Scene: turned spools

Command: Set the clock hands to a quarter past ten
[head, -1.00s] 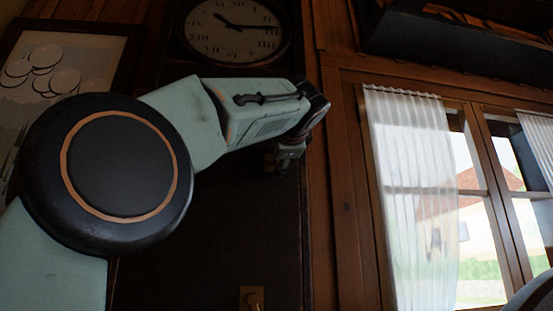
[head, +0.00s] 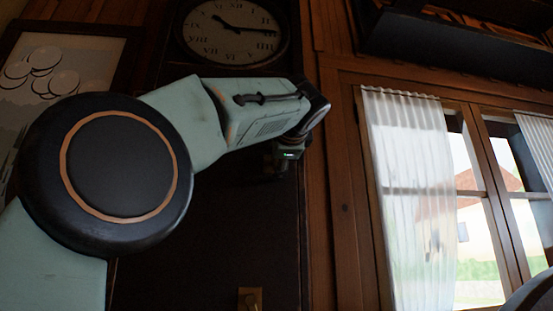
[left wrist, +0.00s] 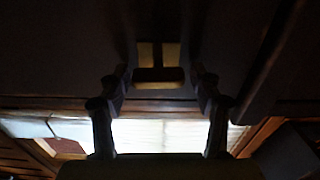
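The round clock face (head: 215,42) is at the top of the head view, with its upper edge at the frame's top. Its short hand (head: 224,22) points up-left, near ten. Its long hand (head: 260,31) points right, near three. My left gripper (head: 287,157) hangs at the end of its arm below the clock, apart from the hands; its fingers are too dark to tell there. In the left wrist view, my left gripper (left wrist: 160,76) shows two fingers apart, with nothing held between them. My right gripper is out of view.
A brass fitting (head: 250,299) sits low on the dark clock case. A brass piece (left wrist: 145,55) shows beyond the fingers in the left wrist view. A framed picture (head: 95,60) hangs at left. A curtained window (head: 405,180) is at right, under a dark shelf (head: 470,50).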

